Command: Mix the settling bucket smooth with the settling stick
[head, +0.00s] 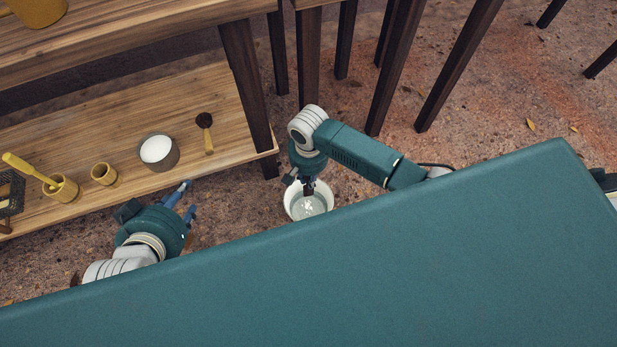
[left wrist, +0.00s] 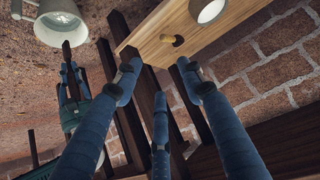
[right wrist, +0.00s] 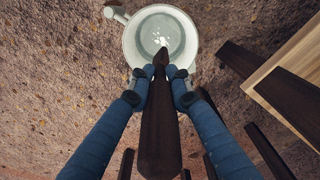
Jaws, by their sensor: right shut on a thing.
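The settling bucket (head: 291,199) is a white pail on the ground below the low shelf, with pale cloudy liquid and a few white bits inside. It also shows in the right wrist view (right wrist: 131,43) and at the top left of the left wrist view (left wrist: 62,38). My right gripper (head: 308,183) is above the bucket, shut on the dark brown settling stick (right wrist: 160,130). The stick's far end reaches over or into the bucket; its exact depth is unclear. My left gripper (head: 185,198) is open and empty, left of the bucket near the shelf edge.
The low wooden shelf (head: 215,120) holds a grey pot of white liquid (head: 158,152), a dark-headed brush or scoop (head: 205,122), a small yellow cup (head: 104,174) and a yellow container with a stick (head: 62,189). Dark table legs (head: 455,65) stand behind the bucket.

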